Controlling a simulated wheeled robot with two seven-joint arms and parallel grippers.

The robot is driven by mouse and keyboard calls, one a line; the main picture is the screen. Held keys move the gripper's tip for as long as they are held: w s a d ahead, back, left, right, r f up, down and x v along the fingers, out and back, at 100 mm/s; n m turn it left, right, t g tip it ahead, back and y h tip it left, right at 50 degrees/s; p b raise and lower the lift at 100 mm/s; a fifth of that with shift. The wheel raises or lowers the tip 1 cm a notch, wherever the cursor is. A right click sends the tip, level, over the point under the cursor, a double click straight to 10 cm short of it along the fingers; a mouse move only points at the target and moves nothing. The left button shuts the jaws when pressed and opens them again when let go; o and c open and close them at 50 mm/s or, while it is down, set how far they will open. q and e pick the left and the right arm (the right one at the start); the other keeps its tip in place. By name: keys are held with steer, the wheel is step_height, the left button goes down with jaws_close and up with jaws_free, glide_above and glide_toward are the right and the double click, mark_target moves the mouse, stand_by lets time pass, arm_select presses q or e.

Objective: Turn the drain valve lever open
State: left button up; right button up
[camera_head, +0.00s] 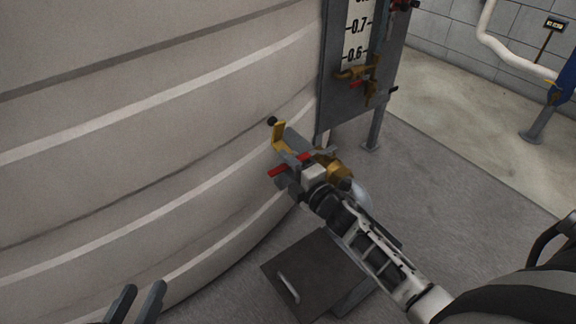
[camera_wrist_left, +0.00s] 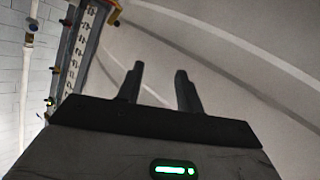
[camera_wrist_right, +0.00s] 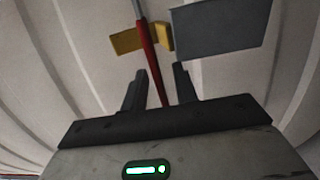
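A lever with a red handle (camera_head: 278,171) is beside the curved tank wall, with brass-yellow valve parts (camera_head: 338,171) near it. My right gripper (camera_head: 290,166) is at this lever and partly hides it in the head view. In the right wrist view the red handle (camera_wrist_right: 152,62) runs lengthwise between the two parted fingers (camera_wrist_right: 158,88), closer to the left one. I cannot tell whether it touches that finger. Yellow parts (camera_wrist_right: 127,41) and a grey block (camera_wrist_right: 220,28) lie beyond the fingertips. My left gripper (camera_head: 138,302) is open and empty at the bottom edge; its parted fingers show in the left wrist view (camera_wrist_left: 158,85).
The large pale tank (camera_head: 130,130) fills the left side. A grey gauge panel (camera_head: 345,90) with small valves stands behind the lever. A dark plate with a handle (camera_head: 315,270) is at floor level below my right arm. Open floor (camera_head: 450,190) lies to the right.

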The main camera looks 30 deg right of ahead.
jaws_close()
arm_select(q)
steer(key=shift+w+r, duration=0.15)
steer(key=shift+r, duration=0.2)
arm_select(e)
steer(key=shift+s, duration=0.1)
